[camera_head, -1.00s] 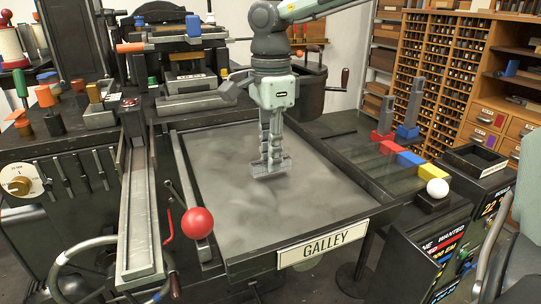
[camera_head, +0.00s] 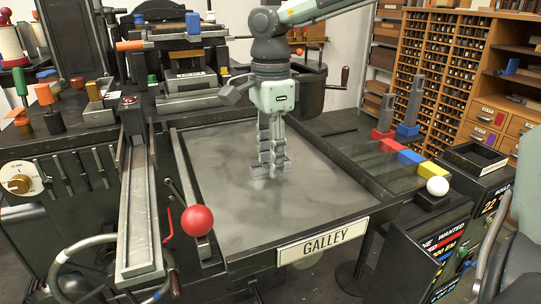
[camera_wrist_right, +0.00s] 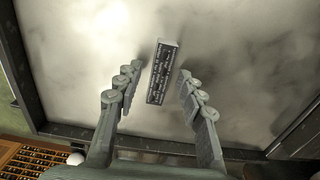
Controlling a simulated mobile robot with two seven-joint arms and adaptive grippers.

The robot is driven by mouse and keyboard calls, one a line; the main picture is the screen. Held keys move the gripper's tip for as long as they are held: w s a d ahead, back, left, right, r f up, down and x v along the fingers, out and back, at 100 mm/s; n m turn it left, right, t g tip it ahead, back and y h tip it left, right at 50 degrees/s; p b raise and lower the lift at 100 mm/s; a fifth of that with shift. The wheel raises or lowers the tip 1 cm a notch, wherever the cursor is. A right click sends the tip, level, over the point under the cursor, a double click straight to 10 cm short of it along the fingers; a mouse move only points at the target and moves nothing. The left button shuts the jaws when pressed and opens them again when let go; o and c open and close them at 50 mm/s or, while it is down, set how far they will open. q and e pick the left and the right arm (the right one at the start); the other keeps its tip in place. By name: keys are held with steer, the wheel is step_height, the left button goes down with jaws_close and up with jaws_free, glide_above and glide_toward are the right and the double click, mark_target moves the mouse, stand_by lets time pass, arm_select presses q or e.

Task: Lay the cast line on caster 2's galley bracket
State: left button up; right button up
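The cast line (camera_wrist_right: 162,72) is a small grey bar with raised lettering along one side. In the right wrist view it lies on the pale metal galley surface (camera_wrist_right: 75,70), between the fingers, with a gap on each side. My right gripper (camera_head: 271,164) hangs low over the middle of the galley tray (camera_head: 220,215), pointing down. It is open in the right wrist view (camera_wrist_right: 157,78), a finger on each side of the line. The tray's front edge carries a GALLEY sign (camera_head: 323,241). I cannot make out a separate bracket. My left gripper is not in view.
A red ball lever (camera_head: 197,220) stands at the tray's left front. To its left runs a metal rail (camera_head: 139,235). Red, blue and yellow blocks (camera_head: 410,157) and a white ball (camera_head: 437,187) sit on the right. The tray around the gripper is clear.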

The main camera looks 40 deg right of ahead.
step_height(320, 180, up, 12)
stand_by(0.5)
steer(key=shift+r, duration=0.1)
